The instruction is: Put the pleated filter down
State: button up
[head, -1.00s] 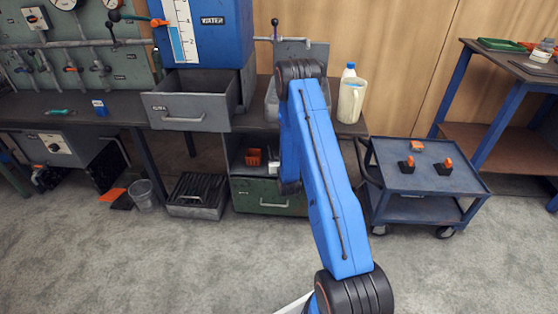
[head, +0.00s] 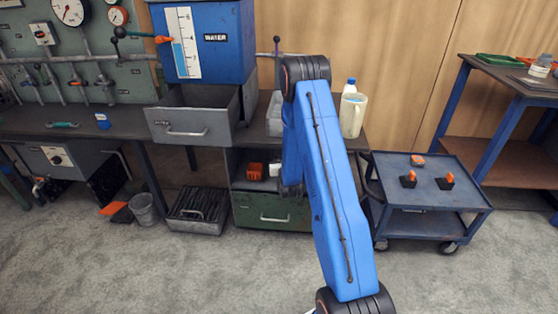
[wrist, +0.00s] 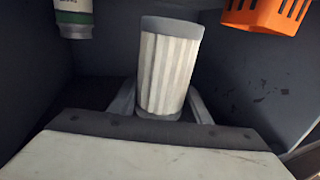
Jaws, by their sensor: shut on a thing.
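The pleated filter (wrist: 168,68) is a pale, ribbed cylinder with grey end caps. In the wrist view it stands slightly tilted in the middle, between the two grey fingers of my gripper (wrist: 163,104), which is shut on it. The fingers hold its lower end in the picture. Dark surfaces surround it, like the inside of a compartment. I cannot tell whether the filter touches a surface. In the head view my gripper is hidden behind my blue arm. A small white thing shows in the open cabinet compartment there, too small to identify.
In the wrist view an orange basket (wrist: 268,12) is at the upper right and a white-green container (wrist: 74,18) at the upper left. The head view shows the green cabinet (head: 270,212), an open grey drawer (head: 190,124) above left, and a blue cart (head: 440,190) at right.

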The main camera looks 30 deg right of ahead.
jog(key=s+a+f+n+y, duration=0.1)
jog(key=s+a+f+y, duration=0.1)
jog(key=a, duration=0.5)
jog(key=s+a+f+n+y, duration=0.1)
jog(key=s+a+f, duration=0.1)
jog(key=a, duration=0.6)
jog(key=s+a+f+n+y, duration=0.1)
jog(key=s+a+f+y, duration=0.1)
jog(key=a, duration=0.5)
jog(key=shift+s+a+f+n+t+y, duration=0.2)
jog(key=shift+a+f+n+t+y, duration=0.15)
jog(key=shift+f, duration=0.5)
jog(key=shift+w+a, duration=0.1)
jog(key=shift+a, duration=0.05)
